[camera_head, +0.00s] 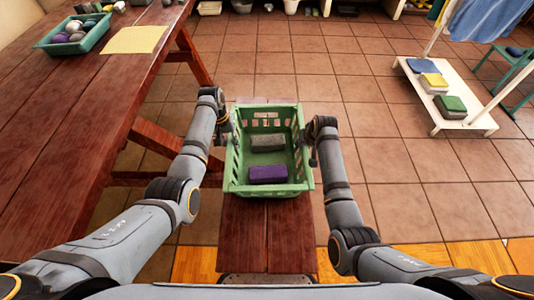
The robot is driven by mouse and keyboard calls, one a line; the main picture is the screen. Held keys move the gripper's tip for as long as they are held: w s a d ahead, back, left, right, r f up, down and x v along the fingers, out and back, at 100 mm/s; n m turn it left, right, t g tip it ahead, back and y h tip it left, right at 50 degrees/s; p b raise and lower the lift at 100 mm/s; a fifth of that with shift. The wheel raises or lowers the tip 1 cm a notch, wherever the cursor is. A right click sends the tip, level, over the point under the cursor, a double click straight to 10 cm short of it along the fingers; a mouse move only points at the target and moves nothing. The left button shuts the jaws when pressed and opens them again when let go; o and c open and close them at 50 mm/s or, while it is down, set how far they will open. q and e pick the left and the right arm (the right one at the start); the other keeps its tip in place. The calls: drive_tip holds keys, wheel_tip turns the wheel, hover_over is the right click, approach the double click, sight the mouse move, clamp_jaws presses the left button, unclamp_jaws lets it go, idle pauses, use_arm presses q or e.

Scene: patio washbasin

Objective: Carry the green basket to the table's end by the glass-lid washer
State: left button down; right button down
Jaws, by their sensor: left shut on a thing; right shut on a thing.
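The green basket (236,176) is in front of me, in the middle of the head view. It holds a grey block and a purple block (268,174). My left gripper (226,128) is shut on the basket's left side near the far corner. My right gripper (311,136) is shut on its right side. The fingertips are partly hidden by the arms and rim. The wooden table (75,130) stands at the left. No glass-lid washer can be made out in this view.
A wooden bench (262,235) lies beneath and in front of the basket. A teal tray (75,46) with several items and a yellow cloth (134,39) are on the table. A white rack (462,119) stands at the right. Tiled floor is open between.

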use_arm(q)
drive_tip(key=shift+a, duration=0.3)
use_arm(e)
drive_tip(key=shift+d, duration=0.3)
